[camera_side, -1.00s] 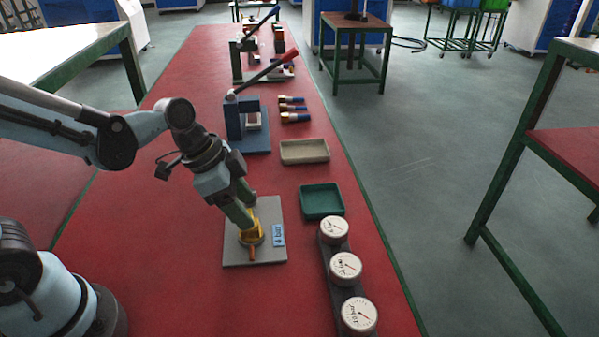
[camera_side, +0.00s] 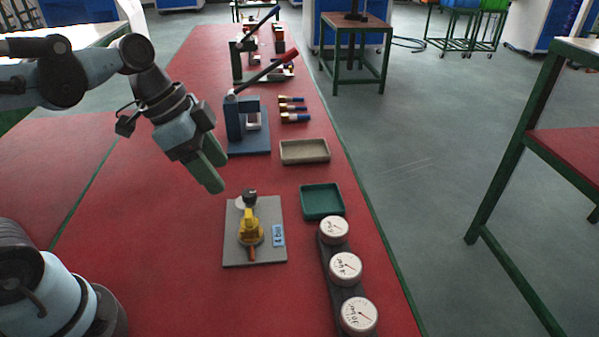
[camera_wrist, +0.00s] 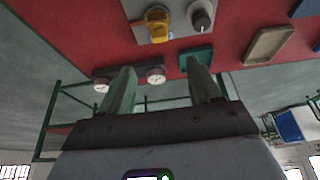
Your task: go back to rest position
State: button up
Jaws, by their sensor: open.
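My gripper (camera_side: 218,170) is open and empty in the side view, raised above the red bench to the upper left of a grey plate (camera_side: 233,250). Its two green fingers also show apart in the wrist view (camera_wrist: 162,85). The plate carries a yellow part (camera_side: 250,228) with an orange tip, a dark and pale knob (camera_side: 247,196) and a small blue label (camera_side: 279,236). The yellow part also shows in the wrist view (camera_wrist: 158,20), with the knob (camera_wrist: 200,15) beside it. My gripper touches none of them.
A row of round white gauges (camera_side: 346,268) stands right of the plate. A green tray (camera_side: 322,201) and a beige tray (camera_side: 304,151) lie behind. A blue press (camera_side: 240,125) with a red-tipped lever stands farther back. The red bench (camera_side: 150,240) left of the plate is clear.

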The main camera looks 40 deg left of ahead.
jog(key=a+n+t+y, duration=0.1)
jog(key=n, duration=0.2)
jog(key=a+f+n+t+y, duration=0.1)
jog(key=n, duration=0.2)
jog(key=a+f+n+t+y, duration=0.1)
jog(key=n, duration=0.2)
jog(key=shift+s+a+f+t, duration=0.2)
jog(key=shift+a+t, duration=0.2)
dwell(0.5)
